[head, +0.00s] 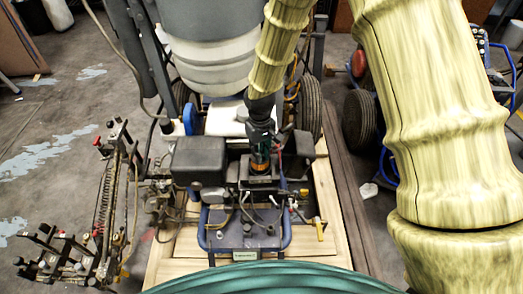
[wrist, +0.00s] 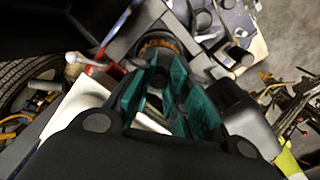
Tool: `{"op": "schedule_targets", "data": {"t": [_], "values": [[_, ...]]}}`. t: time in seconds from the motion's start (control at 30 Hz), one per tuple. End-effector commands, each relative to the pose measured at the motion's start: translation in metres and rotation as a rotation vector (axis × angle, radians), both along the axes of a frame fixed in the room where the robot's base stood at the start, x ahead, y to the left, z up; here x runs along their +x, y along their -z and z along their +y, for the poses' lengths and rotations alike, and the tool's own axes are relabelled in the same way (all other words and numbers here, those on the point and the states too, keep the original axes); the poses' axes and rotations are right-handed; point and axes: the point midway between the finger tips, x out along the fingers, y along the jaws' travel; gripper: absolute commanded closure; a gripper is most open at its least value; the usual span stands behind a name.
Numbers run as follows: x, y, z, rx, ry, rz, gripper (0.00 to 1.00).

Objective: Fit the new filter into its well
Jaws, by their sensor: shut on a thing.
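My gripper (head: 261,143) points down over the middle of the line striper in the head view. Its teal fingers (wrist: 165,82) are shut on the filter, a round piece with an orange-brown band (head: 260,160). The band also shows just past the fingertips in the wrist view (wrist: 158,44). The filter looks about upright. Its lower end is at a dark square housing (head: 259,181), which appears as a grey block around the band in the wrist view (wrist: 125,42). The well's opening is hidden by the filter and fingers, so I cannot tell how deep the filter sits.
A black box-shaped engine part (head: 198,159) stands left of my gripper. A large grey and white tank (head: 210,50) stands behind. Hoses and a blue tube frame (head: 287,232) lie in front. The striper rests on a wooden pallet (head: 180,270).

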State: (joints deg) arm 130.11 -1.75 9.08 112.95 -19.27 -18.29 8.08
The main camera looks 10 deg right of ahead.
Motion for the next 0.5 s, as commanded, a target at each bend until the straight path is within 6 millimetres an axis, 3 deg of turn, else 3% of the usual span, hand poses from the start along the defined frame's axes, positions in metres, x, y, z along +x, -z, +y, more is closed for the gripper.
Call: {"op": "schedule_targets", "data": {"t": [0.5], "values": [[0.0001, 0.0061, 0.0000, 0.000, 0.000, 0.000, 1.00]]}}
